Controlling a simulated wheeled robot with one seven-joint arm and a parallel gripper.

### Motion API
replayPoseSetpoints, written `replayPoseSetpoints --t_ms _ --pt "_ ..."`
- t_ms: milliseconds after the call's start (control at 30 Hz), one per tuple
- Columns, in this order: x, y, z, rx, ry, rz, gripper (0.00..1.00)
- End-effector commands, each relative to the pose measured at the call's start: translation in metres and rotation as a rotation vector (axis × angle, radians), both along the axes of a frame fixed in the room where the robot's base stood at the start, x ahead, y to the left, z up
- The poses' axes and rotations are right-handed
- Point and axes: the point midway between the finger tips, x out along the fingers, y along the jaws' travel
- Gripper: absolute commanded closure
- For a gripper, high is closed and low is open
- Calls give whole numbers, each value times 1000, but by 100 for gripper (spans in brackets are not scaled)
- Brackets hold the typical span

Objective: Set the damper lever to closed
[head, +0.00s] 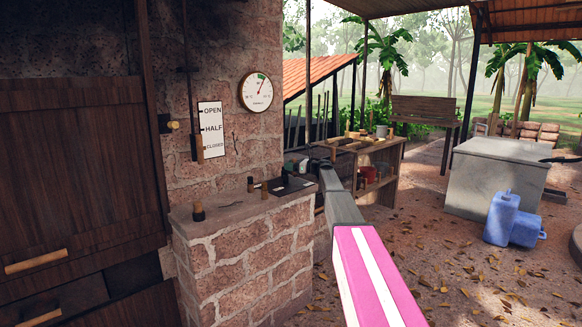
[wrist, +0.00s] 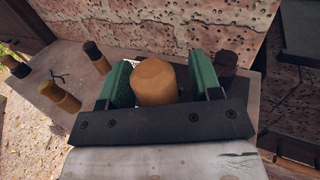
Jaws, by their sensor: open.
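The damper sign (head: 211,128) on the brick wall reads OPEN, HALF and CLOSED from top to bottom. A wooden-handled lever (head: 199,149) shows at the sign's left edge in the head view, its handle low, level with CLOSED. My gripper (wrist: 158,73) is open in the wrist view, its green fingers on either side of a tan rounded cylinder (wrist: 155,82). I cannot tell whether the fingers touch this cylinder or which object it is. In the head view my arm reaches toward the ledge, right of the lever; its gripper is not clear there.
A brick ledge (head: 246,224) carries several small dark-topped cylinders (head: 198,211). A brass-coloured knob (head: 173,125) and a round gauge (head: 256,92) are on the wall. Wooden doors (head: 75,180) stand at left.

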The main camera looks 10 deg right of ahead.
Motion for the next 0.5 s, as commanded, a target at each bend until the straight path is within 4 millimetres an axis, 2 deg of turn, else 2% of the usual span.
replayPoseSetpoints --t_ms 100,133,200,300,500 --pt "0 0 0 0 0 0 42" --pt "0 0 0 0 0 0 48" --pt "0 0 0 0 0 0 71" --pt "0 0 0 0 0 0 100" --pt "-1 1 0 0 0 -7 100"
